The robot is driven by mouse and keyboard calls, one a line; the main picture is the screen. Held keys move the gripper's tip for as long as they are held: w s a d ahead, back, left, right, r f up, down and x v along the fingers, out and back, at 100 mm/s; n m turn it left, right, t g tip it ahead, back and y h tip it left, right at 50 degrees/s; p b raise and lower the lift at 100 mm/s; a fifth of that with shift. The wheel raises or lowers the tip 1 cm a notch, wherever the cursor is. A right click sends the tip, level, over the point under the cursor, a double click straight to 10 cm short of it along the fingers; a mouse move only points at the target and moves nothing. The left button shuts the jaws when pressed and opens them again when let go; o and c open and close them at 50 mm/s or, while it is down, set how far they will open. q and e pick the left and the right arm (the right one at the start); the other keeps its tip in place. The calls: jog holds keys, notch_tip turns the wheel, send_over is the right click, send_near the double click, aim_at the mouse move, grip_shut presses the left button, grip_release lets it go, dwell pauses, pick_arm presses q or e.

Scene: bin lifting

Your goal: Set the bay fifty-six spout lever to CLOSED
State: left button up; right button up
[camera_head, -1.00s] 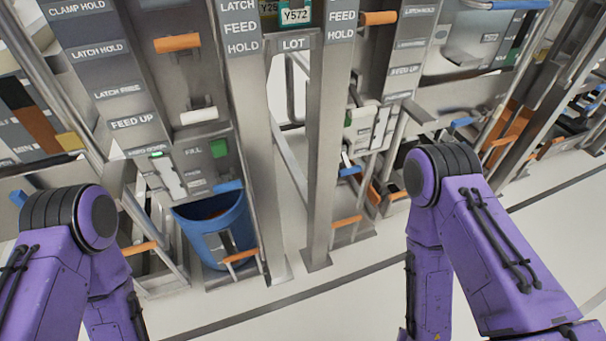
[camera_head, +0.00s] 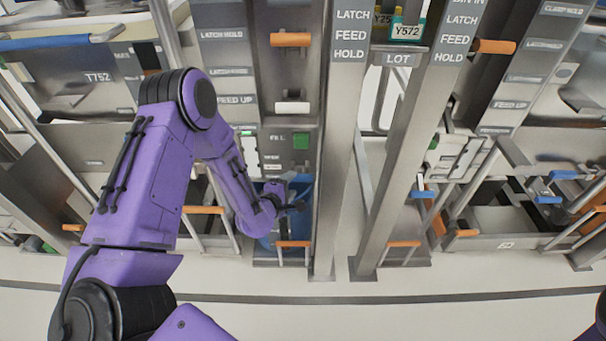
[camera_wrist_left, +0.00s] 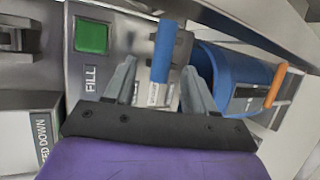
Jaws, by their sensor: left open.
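In the head view my left gripper (camera_head: 298,205) is in front of the blue bin (camera_head: 268,226), below the green square (camera_head: 300,141). My arm and gripper partly hide the lever and bin there. No CLOSED mark or bay number fifty-six is readable. My right gripper is out of view.
An orange-handled bar (camera_wrist_left: 275,86) stands by the bin (camera_wrist_left: 236,68). Similar bays stand on both sides. The floor (camera_head: 400,316) in front is clear.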

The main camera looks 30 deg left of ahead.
aim_at(299, 178)
pick_arm(q)
jog(key=x, duration=0.9)
jog(key=shift+w+d+f, duration=0.1)
jog(key=shift+f, duration=0.15)
